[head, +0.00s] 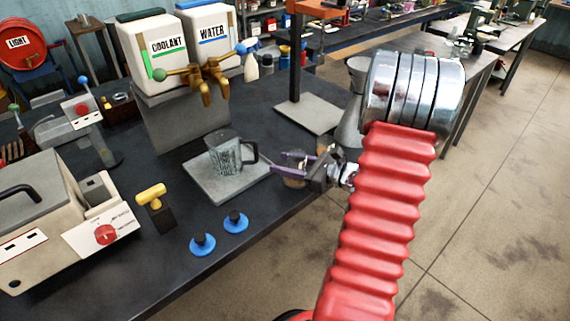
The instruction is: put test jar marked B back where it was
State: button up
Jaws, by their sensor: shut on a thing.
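My gripper (289,168) is at the right of the bench's front edge, to the right of the grey mug. Its jaws are shut on a small brownish jar (294,182), mostly hidden by the fingers. No letter can be read on the jar, so I cannot tell whether it is marked B. I also cannot tell whether the jar touches anything beneath it.
A grey mug (225,157) stands on a grey plate (204,187) below the coolant (167,62) and water (212,52) tanks' taps. Blue discs with dark knobs (203,243) and a yellow-handled block (152,195) stand left. A stand (312,115) rises behind. Bare bench lies in front.

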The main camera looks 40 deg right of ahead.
aim_at(304, 168)
jog(key=o, duration=1.2)
jog(key=shift+c, duration=0.2)
jog(key=v, duration=1.2)
jog(key=shift+s, duration=0.1)
